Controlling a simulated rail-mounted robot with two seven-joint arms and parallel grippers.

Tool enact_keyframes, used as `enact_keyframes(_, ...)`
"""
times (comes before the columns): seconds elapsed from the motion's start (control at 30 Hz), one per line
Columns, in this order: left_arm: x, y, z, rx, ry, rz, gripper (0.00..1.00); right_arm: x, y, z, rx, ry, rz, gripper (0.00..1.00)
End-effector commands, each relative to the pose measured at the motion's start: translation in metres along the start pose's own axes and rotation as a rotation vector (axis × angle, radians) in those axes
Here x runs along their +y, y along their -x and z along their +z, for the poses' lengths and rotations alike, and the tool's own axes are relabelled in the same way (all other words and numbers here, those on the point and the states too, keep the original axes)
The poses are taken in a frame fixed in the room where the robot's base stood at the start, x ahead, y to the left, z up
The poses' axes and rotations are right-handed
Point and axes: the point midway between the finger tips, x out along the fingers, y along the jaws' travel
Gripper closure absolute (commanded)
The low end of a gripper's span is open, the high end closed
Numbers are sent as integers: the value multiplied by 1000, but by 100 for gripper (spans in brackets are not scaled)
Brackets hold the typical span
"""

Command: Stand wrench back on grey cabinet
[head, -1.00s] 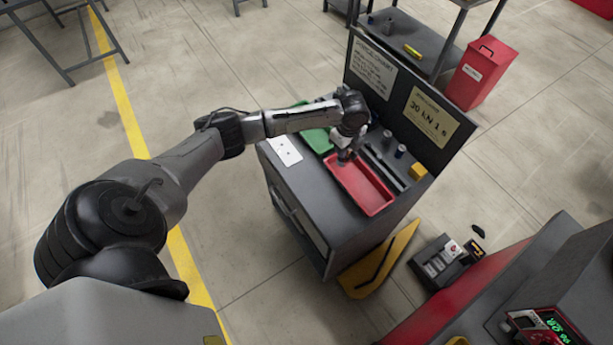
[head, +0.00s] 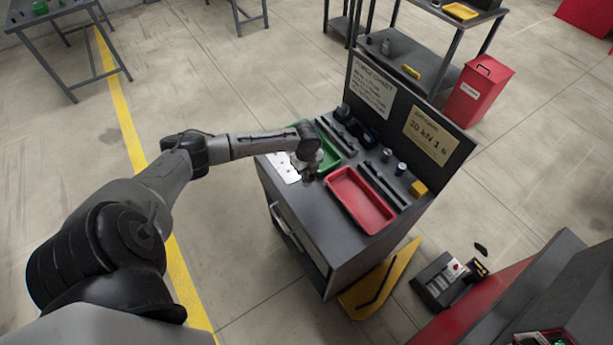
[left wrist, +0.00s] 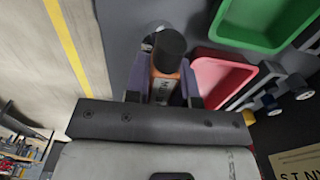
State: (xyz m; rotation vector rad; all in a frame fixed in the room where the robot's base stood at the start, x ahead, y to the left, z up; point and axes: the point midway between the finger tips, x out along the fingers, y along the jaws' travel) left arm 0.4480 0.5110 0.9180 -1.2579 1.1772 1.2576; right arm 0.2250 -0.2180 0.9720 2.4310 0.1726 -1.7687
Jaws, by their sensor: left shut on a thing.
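My left gripper (head: 308,174) is over the top of the grey cabinet (head: 312,208), in front of the green tray and beside the white plate. In the left wrist view its fingers (left wrist: 165,82) are shut on an upright-looking thing with a black round end and an orange, lettered body, which I take to be the wrench (left wrist: 166,62). Its lower end is hidden, so I cannot tell whether it touches the cabinet top. In the head view the wrench is mostly hidden by the gripper. My right gripper is not in view.
A red tray (head: 388,223) and a green tray (head: 330,160) lie on the cabinet. A white plate (head: 283,168) is at its left edge. Dark bars, small cylinders and a yellow block (head: 418,188) line the back, before an upright panel (head: 398,100). The near cabinet top is bare.

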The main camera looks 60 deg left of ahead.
Motion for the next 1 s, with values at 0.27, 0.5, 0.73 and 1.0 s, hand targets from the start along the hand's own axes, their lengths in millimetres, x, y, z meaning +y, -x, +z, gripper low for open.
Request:
enact_keyframes(0.27, 0, -32, 0, 1, 1, 1, 100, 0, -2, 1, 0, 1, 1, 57)
enact_keyframes(0.5, 0, -39, 0, 0, 0, -1, 100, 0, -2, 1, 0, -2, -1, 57)
enact_keyframes(0.73, 0, -41, 0, 0, 0, 0, 100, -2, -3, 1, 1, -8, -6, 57)
enact_keyframes(1.0, 0, -42, 0, 0, 0, 1, 59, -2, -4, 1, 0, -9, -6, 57)
